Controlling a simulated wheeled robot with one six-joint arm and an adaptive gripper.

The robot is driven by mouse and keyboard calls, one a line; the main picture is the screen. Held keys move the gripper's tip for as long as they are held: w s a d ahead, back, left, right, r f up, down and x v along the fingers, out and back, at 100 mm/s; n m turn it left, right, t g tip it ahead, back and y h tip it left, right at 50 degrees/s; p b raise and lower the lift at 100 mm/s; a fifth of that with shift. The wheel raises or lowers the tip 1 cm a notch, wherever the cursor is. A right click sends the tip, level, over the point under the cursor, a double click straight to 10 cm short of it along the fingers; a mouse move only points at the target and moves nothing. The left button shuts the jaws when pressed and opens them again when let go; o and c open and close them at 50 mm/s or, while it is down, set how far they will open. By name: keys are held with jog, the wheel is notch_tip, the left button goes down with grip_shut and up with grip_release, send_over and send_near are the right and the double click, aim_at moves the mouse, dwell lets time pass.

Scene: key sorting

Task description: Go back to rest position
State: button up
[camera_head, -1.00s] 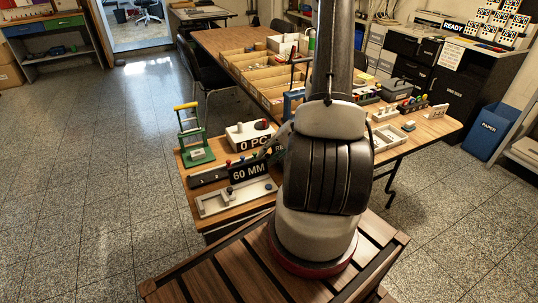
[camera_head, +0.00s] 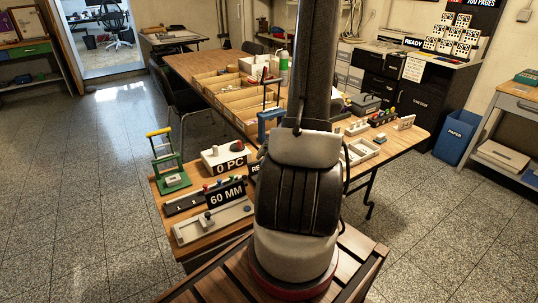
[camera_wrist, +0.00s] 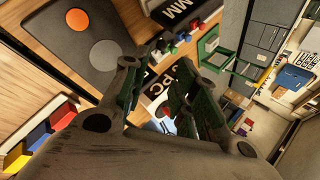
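My arm rises from a slatted wooden base in the head view and hides part of the tables behind it. My gripper is out of sight there. In the wrist view my gripper (camera_wrist: 168,75) has its two green-and-grey fingers apart, with nothing visible between them. Past the fingers are a PC sign (camera_wrist: 183,75) and an MM sign (camera_wrist: 178,12), tilted in this view. A dark panel (camera_wrist: 70,30) with an orange disc and a grey disc lies at the upper left.
The small table holds a 0 PC box (camera_head: 222,158), a 60 MM sign (camera_head: 226,193) and a green stand (camera_head: 168,165). A long wooden table (camera_head: 196,62) carries compartment trays (camera_head: 243,103). A blue paper bin (camera_head: 458,135) stands right. Left floor is clear.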

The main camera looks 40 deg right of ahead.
dwell(0.5)
jog(key=s+a+r+g, duration=0.3)
jog(key=s+r+g, duration=0.25)
jog(key=s, duration=0.25)
jog(key=a+r+n+t+h, duration=0.2)
jog(key=a+r+n, duration=0.3)
jog(key=r, duration=0.4)
jog(key=a+r+n+t+h, duration=0.2)
jog(key=a+r+n, duration=0.3)
jog(key=r, duration=0.4)
jog(key=shift+n+h, duration=0.3)
jog(key=shift+h, duration=0.5)
